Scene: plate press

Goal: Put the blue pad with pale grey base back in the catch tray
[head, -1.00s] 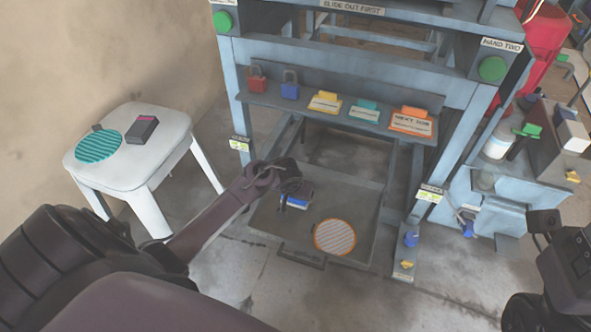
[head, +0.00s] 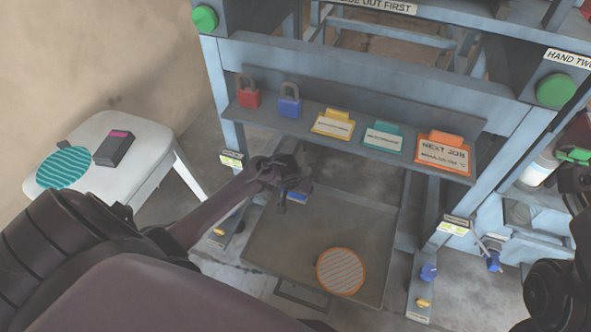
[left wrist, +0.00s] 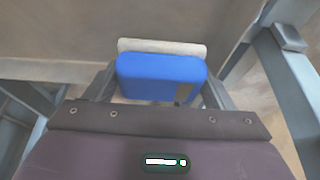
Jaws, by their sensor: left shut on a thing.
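My left gripper (head: 292,183) is shut on the blue pad (head: 298,195), which is mostly hidden by the gripper in the head view. In the left wrist view the blue pad (left wrist: 160,77) with its pale grey base (left wrist: 162,46) sits between the two fingers. The catch tray (head: 285,245) is a grey, shallow tray low in the press frame. The held pad appears over its back left part; I cannot tell the height or whether it touches. My right gripper cannot be made out; only dark parts of my right arm show at the right edge.
A round orange-rimmed striped disc (head: 341,271) lies at the tray's front right. A shelf (head: 300,127) with padlocks and coloured cards crosses the press above the tray. A white stool (head: 150,140) at left carries a teal disc (head: 63,168) and a dark box (head: 114,148). The tray's middle is clear.

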